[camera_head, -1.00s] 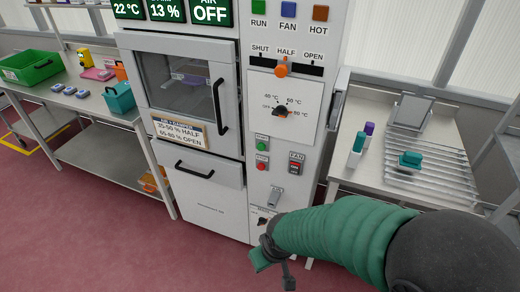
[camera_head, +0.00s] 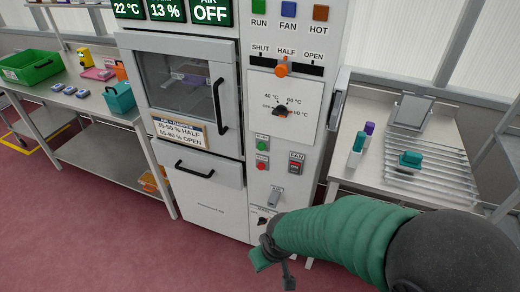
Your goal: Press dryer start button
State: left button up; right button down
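The dryer (camera_head: 212,215) is a tall light-grey cabinet in the middle, with a windowed door above and a drawer below. Its green button (camera_head: 262,146) sits on the lower panel, above a red button (camera_head: 261,167). The orange vent slider (camera_head: 282,70) stands at HALF, and the black temperature dial (camera_head: 281,111) is below it. A display at the top reads AIR OFF. My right gripper (camera_head: 268,262) is low in front of the dryer's bottom right, below the buttons and apart from them. Its fingers are small and partly hidden, so its opening is unclear. My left gripper is out of view.
A red FAN switch (camera_head: 296,163) and a grey lever (camera_head: 274,196) are near the buttons. A right-hand table (camera_head: 366,182) holds a wire rack (camera_head: 440,165) and small bottles. The left table (camera_head: 45,98) holds bins. Floor is clear in front.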

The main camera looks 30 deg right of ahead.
aim_at(261, 146)
jog(key=i+z, duration=0.2)
jog(key=z, duration=0.15)
jog(key=i+z, duration=0.35)
jog(key=i+j+z, duration=0.1)
jog(key=z, duration=0.25)
